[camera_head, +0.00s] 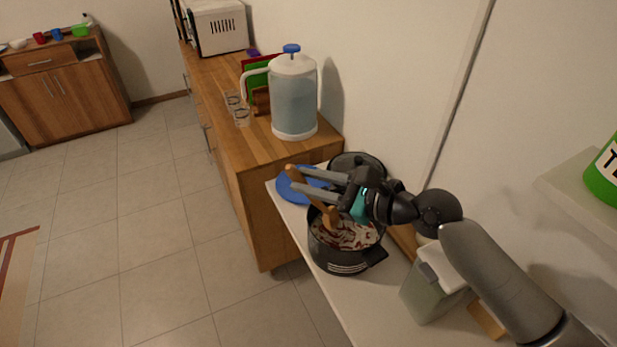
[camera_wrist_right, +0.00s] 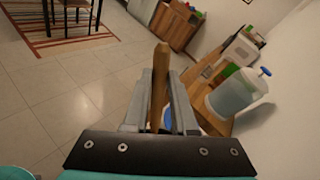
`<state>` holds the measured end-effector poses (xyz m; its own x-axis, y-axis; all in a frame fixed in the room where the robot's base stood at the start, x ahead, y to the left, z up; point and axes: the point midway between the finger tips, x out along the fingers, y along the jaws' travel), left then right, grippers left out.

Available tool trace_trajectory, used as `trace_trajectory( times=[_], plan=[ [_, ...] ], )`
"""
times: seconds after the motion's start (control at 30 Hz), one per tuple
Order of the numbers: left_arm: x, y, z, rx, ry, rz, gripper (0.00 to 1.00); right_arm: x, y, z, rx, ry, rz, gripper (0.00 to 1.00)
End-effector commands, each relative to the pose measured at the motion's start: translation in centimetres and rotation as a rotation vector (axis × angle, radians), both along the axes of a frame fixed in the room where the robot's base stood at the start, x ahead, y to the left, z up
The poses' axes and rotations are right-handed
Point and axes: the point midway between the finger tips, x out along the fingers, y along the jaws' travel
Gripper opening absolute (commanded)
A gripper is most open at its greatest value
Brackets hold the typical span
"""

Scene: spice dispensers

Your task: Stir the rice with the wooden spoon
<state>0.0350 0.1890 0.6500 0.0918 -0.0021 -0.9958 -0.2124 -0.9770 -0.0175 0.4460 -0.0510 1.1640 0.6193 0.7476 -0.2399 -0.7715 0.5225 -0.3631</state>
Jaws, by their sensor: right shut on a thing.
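A dark pot (camera_head: 347,262) stands on the white counter (camera_head: 375,310) and holds a pale and reddish mix that looks like the rice (camera_head: 350,232). My right gripper (camera_head: 306,181) is above the pot, shut on the wooden spoon (camera_head: 322,208). The spoon is tilted, and its lower end reaches down into the pot. In the right wrist view, the spoon's handle (camera_wrist_right: 159,80) stands up between the two grey fingers. The spoon's bowl is hard to make out. My left gripper is not in view.
A blue plate (camera_head: 290,189) lies behind the pot, and another dark pot (camera_head: 357,160) stands beside it. A water dispenser (camera_head: 294,105) and glasses (camera_head: 240,115) stand on the wooden cabinet. A greenish container (camera_head: 432,290) is right of the pot. The wall is close on the right.

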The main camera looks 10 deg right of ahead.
Motion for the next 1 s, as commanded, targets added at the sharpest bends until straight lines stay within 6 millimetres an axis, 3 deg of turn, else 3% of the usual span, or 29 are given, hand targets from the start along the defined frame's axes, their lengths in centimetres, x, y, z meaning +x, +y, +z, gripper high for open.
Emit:
trace_trajectory(
  times=[1.0],
  plan=[
    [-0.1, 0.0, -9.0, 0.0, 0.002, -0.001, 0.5, 1.6, -4.1, -9.3, -0.001, -0.002, 0.0, 0.0]
  ],
)
